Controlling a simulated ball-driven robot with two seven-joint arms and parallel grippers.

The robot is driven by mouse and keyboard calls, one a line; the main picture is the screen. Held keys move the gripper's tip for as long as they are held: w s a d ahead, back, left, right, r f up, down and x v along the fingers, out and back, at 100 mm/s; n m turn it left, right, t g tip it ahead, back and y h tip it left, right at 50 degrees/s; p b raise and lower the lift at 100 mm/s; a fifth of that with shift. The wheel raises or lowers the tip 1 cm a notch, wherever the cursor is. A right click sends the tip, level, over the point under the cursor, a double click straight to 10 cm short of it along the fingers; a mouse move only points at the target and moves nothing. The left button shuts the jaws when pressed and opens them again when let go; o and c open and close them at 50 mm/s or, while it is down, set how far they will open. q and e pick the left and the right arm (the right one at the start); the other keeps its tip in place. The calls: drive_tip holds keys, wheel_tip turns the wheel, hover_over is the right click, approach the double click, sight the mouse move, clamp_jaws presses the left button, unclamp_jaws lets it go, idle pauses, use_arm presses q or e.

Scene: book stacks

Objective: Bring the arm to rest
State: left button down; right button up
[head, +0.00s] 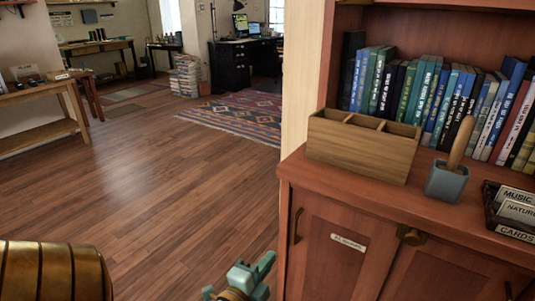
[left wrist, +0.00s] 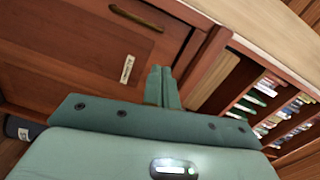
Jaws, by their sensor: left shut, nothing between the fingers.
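My left gripper (head: 262,268) shows at the bottom of the head view, green with a brass-coloured part behind it. It is just left of the wooden cabinet (head: 330,255) and apart from anything I can see it holding. In the left wrist view its two fingers (left wrist: 162,84) are together and empty, with the cabinet's door panel behind them. A brass-coloured part of my own arm fills the lower left corner of the head view. My right gripper is not in view.
On the cabinet stand a wooden divided box (head: 360,150), a grey pot (head: 446,184) with a wooden handle, and a card tray (head: 492,220). Books (head: 415,95) line the shelf behind. Open wooden floor (head: 150,170) lies left, with a patterned rug (head: 240,115) farther back.

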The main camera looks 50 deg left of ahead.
use_arm(q)
drive_tip(key=shift+s+d, duration=0.2)
drive_tip(key=shift+s, duration=0.3)
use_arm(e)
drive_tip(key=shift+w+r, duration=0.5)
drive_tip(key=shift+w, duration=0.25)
